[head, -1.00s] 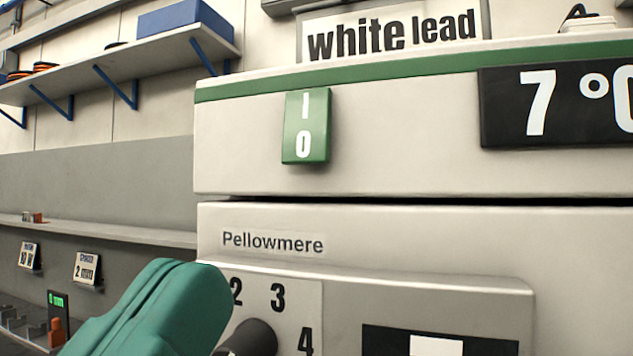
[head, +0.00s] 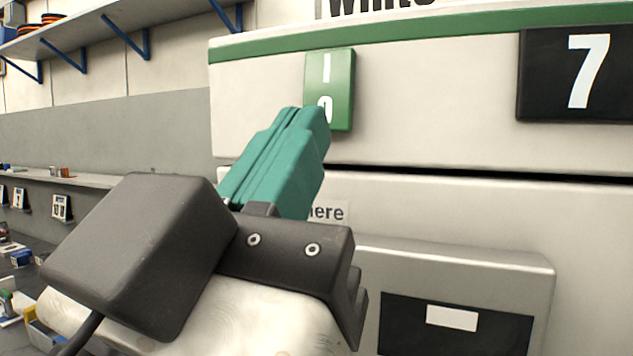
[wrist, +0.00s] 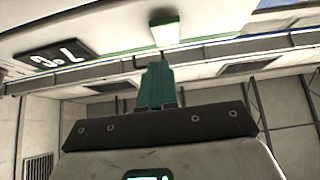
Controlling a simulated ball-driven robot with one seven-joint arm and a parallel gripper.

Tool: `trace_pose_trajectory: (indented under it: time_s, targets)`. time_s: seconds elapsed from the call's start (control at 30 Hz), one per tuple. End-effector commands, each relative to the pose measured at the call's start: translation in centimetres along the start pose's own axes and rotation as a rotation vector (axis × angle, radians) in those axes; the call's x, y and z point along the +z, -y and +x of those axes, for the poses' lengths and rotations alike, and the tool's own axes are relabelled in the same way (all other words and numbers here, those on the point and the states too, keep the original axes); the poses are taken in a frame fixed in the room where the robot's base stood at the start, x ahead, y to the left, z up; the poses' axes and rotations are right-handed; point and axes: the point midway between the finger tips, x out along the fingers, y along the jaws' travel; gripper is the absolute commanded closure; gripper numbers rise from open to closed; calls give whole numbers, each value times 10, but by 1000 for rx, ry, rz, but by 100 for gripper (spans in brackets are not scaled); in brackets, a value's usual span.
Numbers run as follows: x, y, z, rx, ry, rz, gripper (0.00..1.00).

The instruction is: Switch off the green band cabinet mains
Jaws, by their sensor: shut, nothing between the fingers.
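The cabinet (head: 430,120) is off-white with a green band (head: 440,28) along its top edge. On its front, below the band, is a green rocker switch (head: 341,85) marked I above and 0 below. My gripper (head: 306,113) has teal fingers, shut and empty. In the head view its tips overlap the lower left of the switch, partly covering the 0; I cannot tell whether they touch it. Which end of the rocker is pressed in is not clear.
Shelves (head: 90,30) with small items line the wall at left.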

Motion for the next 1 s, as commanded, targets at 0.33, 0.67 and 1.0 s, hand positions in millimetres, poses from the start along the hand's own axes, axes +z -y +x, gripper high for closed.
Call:
trace_pose_trajectory:
  time_s: [0.33, 0.67, 1.0]
  targets:
    - [25, 0, 35, 1, 0, -1, 100]
    - [29, 0, 38, 0, 0, 0, 100]
    - [38, 0, 37, 3, -39, 2, 100]
